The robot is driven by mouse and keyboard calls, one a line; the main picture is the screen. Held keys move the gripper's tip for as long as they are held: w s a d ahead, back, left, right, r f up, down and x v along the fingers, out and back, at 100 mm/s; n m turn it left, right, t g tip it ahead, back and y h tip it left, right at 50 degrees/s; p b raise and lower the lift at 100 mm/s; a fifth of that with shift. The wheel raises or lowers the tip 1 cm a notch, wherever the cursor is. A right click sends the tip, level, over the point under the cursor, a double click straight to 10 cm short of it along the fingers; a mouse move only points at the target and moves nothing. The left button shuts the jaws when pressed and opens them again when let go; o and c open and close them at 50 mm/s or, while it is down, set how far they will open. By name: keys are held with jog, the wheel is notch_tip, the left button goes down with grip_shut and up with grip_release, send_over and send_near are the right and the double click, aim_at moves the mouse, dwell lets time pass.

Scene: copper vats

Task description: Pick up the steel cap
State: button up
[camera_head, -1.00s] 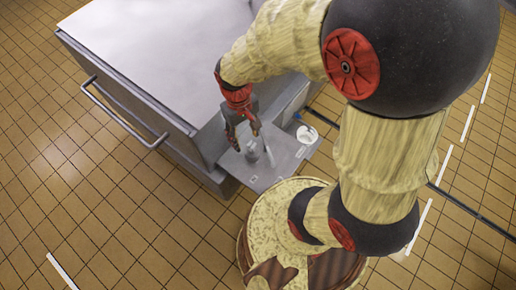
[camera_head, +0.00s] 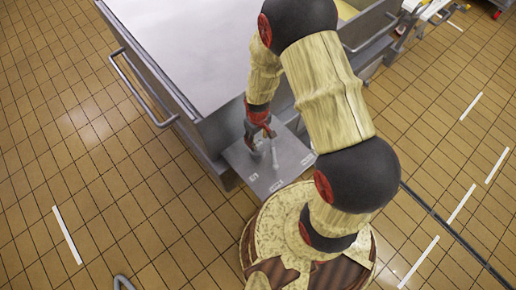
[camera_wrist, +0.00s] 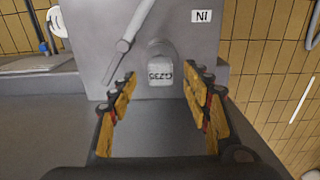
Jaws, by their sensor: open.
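In the head view my gripper (camera_head: 261,142) hangs over the shelf (camera_head: 290,160) beside the big steel vat. The cap is small and partly hidden by the fingers there.
A white round item (camera_wrist: 57,21) is at the upper left, and a white label (camera_wrist: 201,16) at the upper right. The steel vat (camera_head: 200,50) with its side handle (camera_head: 140,90) borders the shelf.

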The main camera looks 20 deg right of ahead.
aim_at(257, 142)
notch_tip(257, 142, down, 5)
jog(key=shift+w+r+b, duration=0.1)
jog(key=shift+b, duration=0.7)
jog(key=shift+c, duration=0.2)
jog(key=c, duration=1.1)
grip_shut()
